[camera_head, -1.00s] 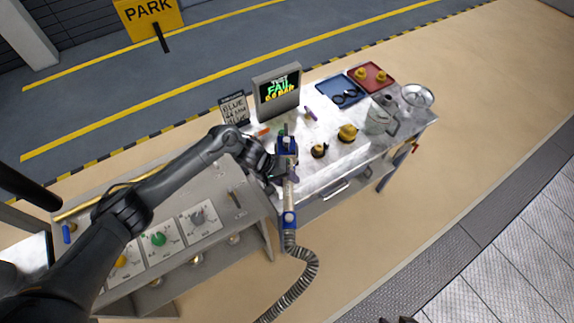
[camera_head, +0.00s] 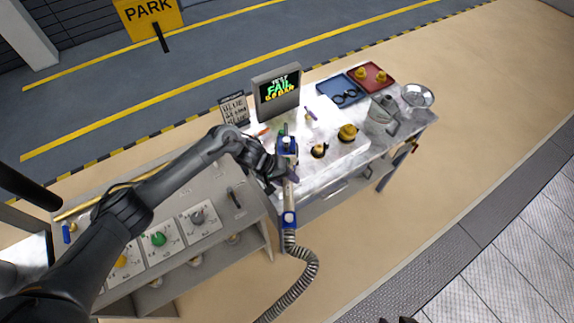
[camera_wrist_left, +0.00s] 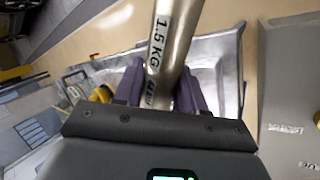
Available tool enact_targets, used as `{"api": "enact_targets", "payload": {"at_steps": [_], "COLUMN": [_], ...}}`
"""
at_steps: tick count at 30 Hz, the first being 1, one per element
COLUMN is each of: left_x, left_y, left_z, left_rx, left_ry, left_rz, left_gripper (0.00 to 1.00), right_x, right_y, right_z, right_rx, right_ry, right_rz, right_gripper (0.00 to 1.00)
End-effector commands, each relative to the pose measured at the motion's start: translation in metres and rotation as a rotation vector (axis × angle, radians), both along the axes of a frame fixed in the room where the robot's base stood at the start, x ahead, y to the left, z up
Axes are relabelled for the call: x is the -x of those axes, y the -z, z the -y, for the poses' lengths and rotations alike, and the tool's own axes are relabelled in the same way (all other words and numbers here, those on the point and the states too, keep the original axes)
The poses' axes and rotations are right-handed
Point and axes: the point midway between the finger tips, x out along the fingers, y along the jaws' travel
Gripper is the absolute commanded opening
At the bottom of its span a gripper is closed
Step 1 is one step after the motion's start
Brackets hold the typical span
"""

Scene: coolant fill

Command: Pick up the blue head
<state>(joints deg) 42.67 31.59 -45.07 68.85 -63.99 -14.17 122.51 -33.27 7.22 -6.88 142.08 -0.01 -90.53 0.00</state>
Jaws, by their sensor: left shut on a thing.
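The blue head (camera_head: 288,147) is at the top of a metal tube (camera_head: 289,196), above the table's near left edge. A second blue fitting (camera_head: 289,219) joins the tube's lower end to a grey ribbed hose (camera_head: 308,266). My left gripper (camera_head: 286,174) is shut on the tube just below the blue head. In the left wrist view, the tube (camera_wrist_left: 172,45), marked "1.5 KG", runs between the purple fingers (camera_wrist_left: 158,88); the head itself is not clear there. Small dark tips at the bottom edge of the head view may be my right gripper (camera_head: 398,320); their state cannot be seen.
The table holds a screen reading "TEST FAIL" (camera_head: 277,94), yellow-topped caps (camera_head: 347,132), a blue tray (camera_head: 326,91), a red tray (camera_head: 383,83), a metal jug (camera_head: 381,115) and a glass bowl (camera_head: 431,96). A grey panel with knobs (camera_head: 159,240) is at the left. The floor at right is clear.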

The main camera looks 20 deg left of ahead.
Motion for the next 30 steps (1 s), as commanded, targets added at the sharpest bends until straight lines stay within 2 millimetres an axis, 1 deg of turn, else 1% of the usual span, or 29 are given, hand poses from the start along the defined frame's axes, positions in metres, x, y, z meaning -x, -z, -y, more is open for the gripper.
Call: {"api": "enact_targets", "payload": {"at_steps": [1,7,11,14,22,26,30], "left_x": [-0.003,-0.002,-0.001,-0.002,-0.002,0.007,0.017], "left_y": [-0.005,-0.004,-0.007,-0.014,-0.044,-0.052,-0.064], "left_z": [0.001,0.001,0.001,0.0,0.0,0.017,0.035], "left_rx": [0.005,0.004,0.002,0.002,0.001,0.002,0.002], "left_ry": [0.001,0.0,0.001,0.001,0.0,0.005,0.005], "left_rz": [0.011,0.007,0.005,0.005,0.006,0.003,0.002], "left_gripper": [0.0,0.0,0.0,0.0,0.0,0.0,0.0], "right_x": [0.0,0.0,0.0,0.0,0.0,0.0,-0.001], "right_y": [-0.001,0.0,0.0,0.0,0.001,0.0,0.0], "right_z": [0.0,0.0,0.0,-0.001,-0.002,-0.003,-0.003], "right_rx": [0.0,0.0,-0.001,-0.004,-0.009,-0.011,-0.011], "right_ry": [-0.001,0.0,0.001,0.002,0.005,0.006,0.007], "right_rz": [0.0,0.0,0.0,0.0,0.001,0.0,0.0], "right_gripper": [0.43,0.43,0.43,0.43,0.43,0.43,0.43]}}
